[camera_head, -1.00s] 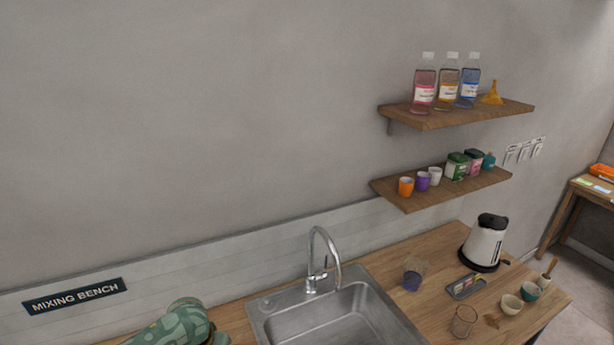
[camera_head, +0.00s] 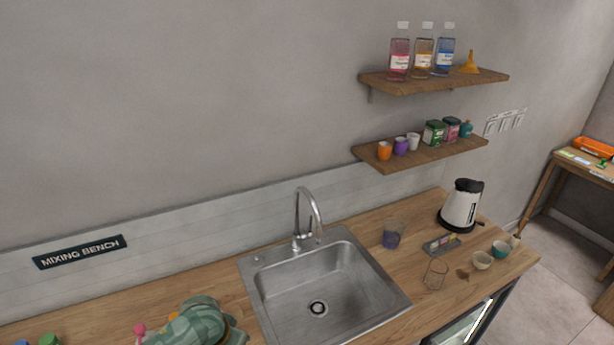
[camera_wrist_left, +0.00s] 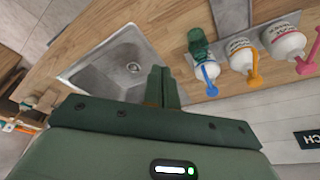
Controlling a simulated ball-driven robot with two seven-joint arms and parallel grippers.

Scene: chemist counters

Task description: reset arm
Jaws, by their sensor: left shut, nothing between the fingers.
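My left gripper (camera_wrist_left: 163,88) shows in the left wrist view. Its two dark green fingers are together with nothing between them. In the head view a patterned green part (camera_head: 200,322), which looks like my left arm, shows at the bottom edge, left of the sink (camera_head: 320,285). The gripper's fingers cannot be made out there. My right gripper is in neither view.
Pump bottles (camera_wrist_left: 285,42) stand near the fingers in the wrist view. A tall faucet (camera_head: 305,212) rises behind the sink. Right of it stand a purple-filled glass (camera_head: 392,238), a tray (camera_head: 442,245), an empty glass (camera_head: 435,275), bowls and a kettle (camera_head: 461,206). Two loaded shelves hang above.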

